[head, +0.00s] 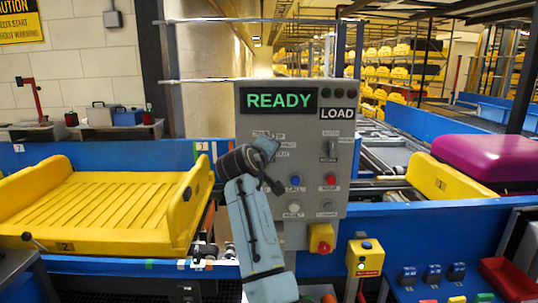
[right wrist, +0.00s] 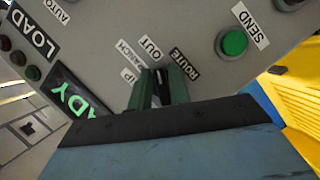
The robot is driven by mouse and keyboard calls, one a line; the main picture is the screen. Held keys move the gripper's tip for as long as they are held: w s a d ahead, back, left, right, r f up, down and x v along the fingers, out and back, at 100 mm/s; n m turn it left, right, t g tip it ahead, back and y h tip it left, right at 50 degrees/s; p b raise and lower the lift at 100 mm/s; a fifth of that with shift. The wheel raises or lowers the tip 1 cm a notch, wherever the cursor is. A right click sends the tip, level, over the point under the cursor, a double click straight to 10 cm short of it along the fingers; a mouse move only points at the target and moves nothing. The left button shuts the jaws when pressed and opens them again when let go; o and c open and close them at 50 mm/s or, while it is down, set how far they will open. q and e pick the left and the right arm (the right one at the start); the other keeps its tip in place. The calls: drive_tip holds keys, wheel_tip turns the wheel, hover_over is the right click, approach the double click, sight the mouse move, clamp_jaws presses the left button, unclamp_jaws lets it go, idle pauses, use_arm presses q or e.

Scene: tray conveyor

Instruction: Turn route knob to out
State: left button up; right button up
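The grey control panel (head: 330,215) stands in the middle of the head view with a green READY display (head: 279,101). My right gripper (head: 268,148) is at the panel's upper left part and hides the route knob in the head view. In the right wrist view its green fingers (right wrist: 165,86) are close together at the panel face, one on each side of the small dark route knob (right wrist: 158,76). The ROUTE label (right wrist: 184,63) and the OUT label (right wrist: 151,48) show just past the fingertips. The knob's pointing direction is mostly hidden. My left gripper is not in view.
A green SEND button (right wrist: 234,43) is right of the knob in the right wrist view. Blue (head: 295,181) and red (head: 331,180) buttons sit lower on the panel. A yellow tray (head: 100,210) lies left; a purple item (head: 480,160) lies right.

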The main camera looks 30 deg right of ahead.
drive_tip(key=shift+o, duration=1.4)
drive_tip(key=b+v, duration=0.2)
drive_tip(key=v, duration=1.1)
drive_tip(key=shift+a, duration=0.15)
drive_tip(key=shift+s, duration=0.1)
